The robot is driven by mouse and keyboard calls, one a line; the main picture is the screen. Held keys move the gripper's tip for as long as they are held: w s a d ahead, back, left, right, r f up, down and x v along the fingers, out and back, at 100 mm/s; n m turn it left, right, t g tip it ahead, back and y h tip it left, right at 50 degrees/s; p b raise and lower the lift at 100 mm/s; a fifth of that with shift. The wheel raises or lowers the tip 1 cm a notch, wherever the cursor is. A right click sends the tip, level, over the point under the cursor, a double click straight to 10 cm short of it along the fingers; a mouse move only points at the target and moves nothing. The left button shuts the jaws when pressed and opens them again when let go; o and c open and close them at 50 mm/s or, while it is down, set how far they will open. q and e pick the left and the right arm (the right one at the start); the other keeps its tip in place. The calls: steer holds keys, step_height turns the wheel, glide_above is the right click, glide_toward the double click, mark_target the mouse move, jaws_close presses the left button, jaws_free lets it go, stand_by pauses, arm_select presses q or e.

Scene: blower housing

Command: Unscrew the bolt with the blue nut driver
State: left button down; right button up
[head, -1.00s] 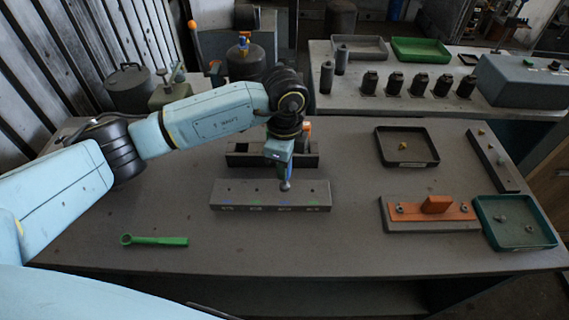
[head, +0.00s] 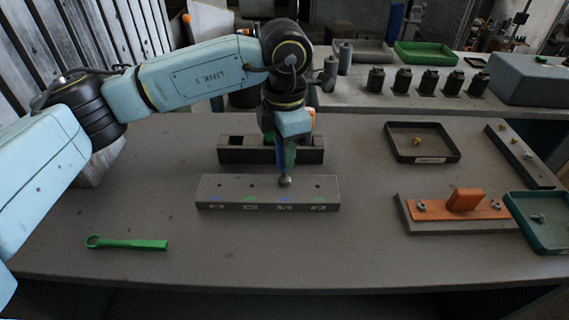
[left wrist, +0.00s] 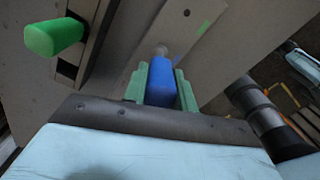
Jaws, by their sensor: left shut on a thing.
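My left gripper (head: 284,150) is shut on the blue nut driver (left wrist: 160,80), whose blue handle sits between the green fingers in the left wrist view. The driver points down at the grey block (head: 215,192) with a row of holes and small coloured marks. A round silver piece (head: 285,182) shows below the driver at the third hole from the left; I cannot tell whether it is the driver's socket or the bolt's head. The bolt is not clearly visible. My right gripper is not in view.
A dark slotted rack (head: 232,156) stands behind the block, with a green handle (left wrist: 55,37) in it. A green ring wrench (head: 130,244) lies at front left. At right are a black tray (head: 424,158), an orange fixture (head: 463,201) and a teal tray (head: 545,246).

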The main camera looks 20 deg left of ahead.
arm_select(q)
steer(key=m, duration=0.1)
steer(key=m+b, duration=0.1)
steer(key=shift+f+m, duration=0.25)
steer(key=shift+m, duration=0.05)
steer(key=shift+a+m+b, duration=0.25)
steer(key=shift+m+b, duration=0.1)
steer(key=shift+m, duration=0.45)
steer(key=shift+s+a+r+m, duration=0.1)
steer(key=shift+a+m, duration=0.15)
steer(key=shift+m, duration=0.05)
steer(key=shift+d, duration=0.2)
steer(key=shift+d+r+p, duration=0.1)
steer(key=shift+r+p, duration=0.2)
steer(key=shift+r, duration=0.3)
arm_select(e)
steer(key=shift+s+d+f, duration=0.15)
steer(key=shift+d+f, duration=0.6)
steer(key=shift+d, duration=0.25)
arm_select(q)
steer(key=shift+f, duration=0.15)
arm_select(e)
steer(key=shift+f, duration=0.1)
